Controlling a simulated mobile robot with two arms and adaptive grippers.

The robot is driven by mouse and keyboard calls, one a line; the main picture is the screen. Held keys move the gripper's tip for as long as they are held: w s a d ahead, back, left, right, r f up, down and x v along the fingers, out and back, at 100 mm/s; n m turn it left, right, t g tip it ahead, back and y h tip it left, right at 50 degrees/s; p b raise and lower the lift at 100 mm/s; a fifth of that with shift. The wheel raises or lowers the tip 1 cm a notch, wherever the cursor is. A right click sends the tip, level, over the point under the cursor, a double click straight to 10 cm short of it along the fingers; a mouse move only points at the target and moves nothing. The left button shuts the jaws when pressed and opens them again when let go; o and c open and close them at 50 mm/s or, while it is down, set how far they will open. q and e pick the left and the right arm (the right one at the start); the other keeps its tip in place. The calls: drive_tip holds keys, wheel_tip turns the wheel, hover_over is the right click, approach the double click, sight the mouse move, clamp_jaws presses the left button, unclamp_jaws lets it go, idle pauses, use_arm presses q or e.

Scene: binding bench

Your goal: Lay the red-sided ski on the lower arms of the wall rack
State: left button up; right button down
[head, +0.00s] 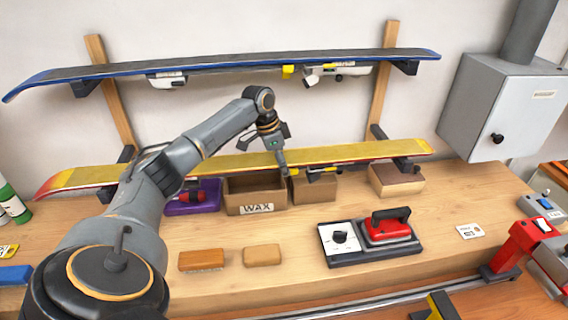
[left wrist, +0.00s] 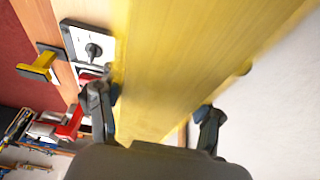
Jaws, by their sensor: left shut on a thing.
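The red-sided ski (head: 340,154) has a yellow face, with red showing at its left tip. It lies lengthwise along the wall at the lower arms (head: 405,163) of the wall rack (head: 110,90). I cannot tell whether it touches both arms. My left gripper (head: 281,160) is shut on the ski near its middle, from above. In the left wrist view the yellow face (left wrist: 185,70) passes between the two fingers (left wrist: 156,108). My right gripper is not in view.
A blue-sided ski (head: 230,63) lies on the upper rack arms. Under the lower ski stand a WAX box (head: 257,209), other boxes (head: 397,188) and a purple tray (head: 185,209). A red iron (head: 388,226) and two blocks (head: 202,260) sit on the bench. A grey cabinet (head: 500,105) hangs right.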

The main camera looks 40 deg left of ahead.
use_arm(q)
drive_tip(key=shift+w+r, duration=0.1)
drive_tip(key=shift+r, duration=0.05)
drive_tip(key=o, duration=1.5)
drive_tip(key=shift+o, duration=0.5)
drive_tip(key=shift+d, duration=0.1)
drive_tip(key=shift+f, duration=0.2)
drive_tip(key=v, duration=1.2)
drive_tip(key=shift+r, duration=0.2)
drive_tip(key=shift+s, duration=0.2)
